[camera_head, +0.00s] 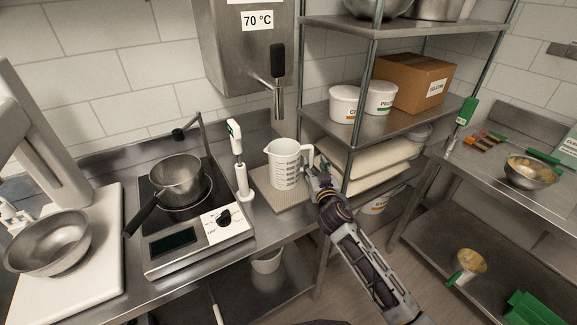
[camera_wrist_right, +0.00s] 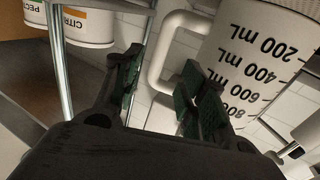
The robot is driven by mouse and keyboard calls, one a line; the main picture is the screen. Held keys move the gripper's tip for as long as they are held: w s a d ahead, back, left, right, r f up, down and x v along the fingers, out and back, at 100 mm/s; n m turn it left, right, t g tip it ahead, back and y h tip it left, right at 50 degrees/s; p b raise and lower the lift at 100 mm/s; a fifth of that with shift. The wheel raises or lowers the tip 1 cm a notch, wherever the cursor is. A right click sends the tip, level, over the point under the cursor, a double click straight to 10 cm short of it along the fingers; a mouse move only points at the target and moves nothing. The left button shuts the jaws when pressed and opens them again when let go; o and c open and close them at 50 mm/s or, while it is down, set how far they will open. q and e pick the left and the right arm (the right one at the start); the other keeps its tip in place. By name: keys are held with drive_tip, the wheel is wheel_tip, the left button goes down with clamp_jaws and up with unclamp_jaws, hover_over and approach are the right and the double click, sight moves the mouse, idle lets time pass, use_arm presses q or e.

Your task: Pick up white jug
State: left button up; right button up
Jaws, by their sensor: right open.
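The white jug (camera_head: 286,168) stands upright on a ribbed mat (camera_head: 262,190) on the steel counter, its handle facing right. In the right wrist view the jug (camera_wrist_right: 255,65) appears upside down with black mL marks, and its white handle (camera_wrist_right: 158,62) shows between my fingertips. My right gripper (camera_head: 314,177) is open at the handle side of the jug. In the right wrist view the gripper (camera_wrist_right: 161,84) has its two dark green-padded fingers on either side of the handle bar. I cannot tell whether they touch it. My left gripper is not in view.
A hand blender (camera_head: 240,165) stands just left of the jug. Further left is a hotplate (camera_head: 195,240) with a saucepan (camera_head: 176,178). A steel depositor (camera_head: 245,50) with a spout hangs above. A shelf rack (camera_head: 385,125) with tubs and a cardboard box (camera_head: 412,82) stands close at right.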

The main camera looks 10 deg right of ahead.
sight(312, 157)
drive_tip(key=shift+w+d+f+p, duration=0.15)
drive_tip(key=shift+w+p, duration=0.1)
drive_tip(key=shift+w, duration=1.45)
drive_tip(key=shift+w+d+f+p, duration=0.15)
drive_tip(key=shift+w+p, duration=0.1)
drive_tip(key=shift+w, duration=1.4)
drive_tip(key=shift+a, duration=0.1)
drive_tip(key=shift+c, duration=0.2)
clamp_jaws()
drive_tip(key=shift+r, duration=0.1)
